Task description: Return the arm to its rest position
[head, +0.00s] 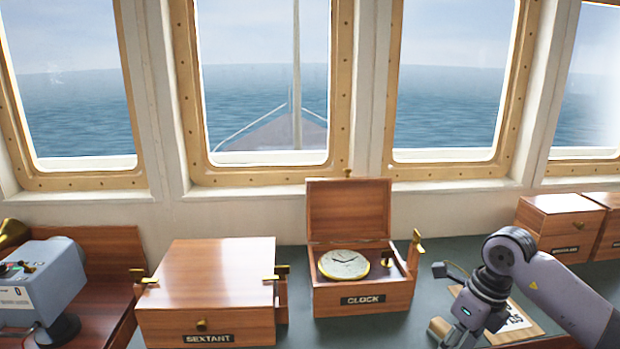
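My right arm (560,290) comes in from the right edge and bends down at the elbow-like joint. My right gripper (458,340) hangs at the lower edge, right of the clock box, partly cut off by the frame. A tan, rounded piece (438,328) shows beside its fingers; I cannot tell whether it is held. The fingertips are not clear. My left gripper is not in view. The wooden clock box (362,296) stands with its lid (348,210) raised, and a round clock (344,264) lies face up inside.
A closed sextant box (208,290) stands left of the clock box. A grey device (40,285) is at far left. A lettered board (518,318) lies behind my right gripper. More wooden boxes (560,222) stand at the back right. Green counter (455,258) is partly bare.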

